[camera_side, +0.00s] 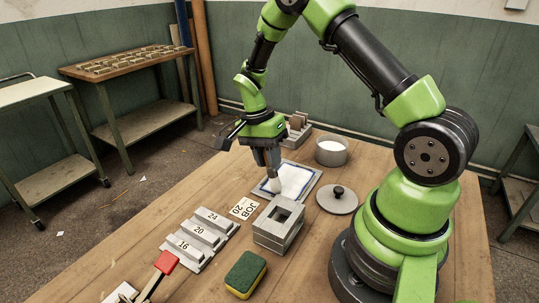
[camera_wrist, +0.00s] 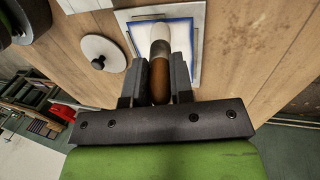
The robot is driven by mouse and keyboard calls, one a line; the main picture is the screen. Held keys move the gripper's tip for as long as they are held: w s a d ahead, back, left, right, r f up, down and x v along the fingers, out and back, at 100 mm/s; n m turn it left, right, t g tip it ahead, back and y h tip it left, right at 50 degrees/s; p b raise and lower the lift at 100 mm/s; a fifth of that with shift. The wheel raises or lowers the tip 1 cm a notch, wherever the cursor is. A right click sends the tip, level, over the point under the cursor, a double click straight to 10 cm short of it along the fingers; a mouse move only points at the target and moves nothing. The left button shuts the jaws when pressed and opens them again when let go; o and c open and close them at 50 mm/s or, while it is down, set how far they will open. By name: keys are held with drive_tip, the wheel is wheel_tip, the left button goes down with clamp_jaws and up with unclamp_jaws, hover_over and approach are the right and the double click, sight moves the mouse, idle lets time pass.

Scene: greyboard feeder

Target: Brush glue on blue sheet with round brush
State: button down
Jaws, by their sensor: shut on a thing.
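My gripper (camera_side: 267,160) is shut on the round brush, which has a brown handle (camera_wrist: 160,82), a metal ferrule and pale bristles (camera_wrist: 160,33). The brush points down over the blue sheet, with its bristles at or just above the surface; I cannot tell whether they touch. The blue sheet (camera_side: 262,191) lies on a light grey board (camera_side: 313,184). Its middle is white, with a blue border showing around it; the border also shows in the wrist view (camera_wrist: 193,62). The gripper hides part of the sheet's far left side.
A pot (camera_side: 331,152) of white glue stands behind the sheet, its lid (camera_side: 337,200) to the right. A grey hollow block (camera_side: 278,226), numbered blocks (camera_side: 200,238), a JOB 20 card (camera_side: 244,208) and a sponge (camera_side: 245,275) lie in front. A rack (camera_side: 298,128) stands behind.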

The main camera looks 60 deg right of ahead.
drive_tip(key=shift+d, duration=5.4)
drive_tip(key=shift+d+r, duration=0.2)
drive_tip(key=shift+d, duration=0.45)
drive_tip(key=s+v, duration=0.1)
drive_tip(key=v, duration=0.6)
drive_tip(key=shift+s+r, duration=0.3)
drive_tip(key=shift+r, duration=0.15)
drive_tip(key=shift+a, duration=0.1)
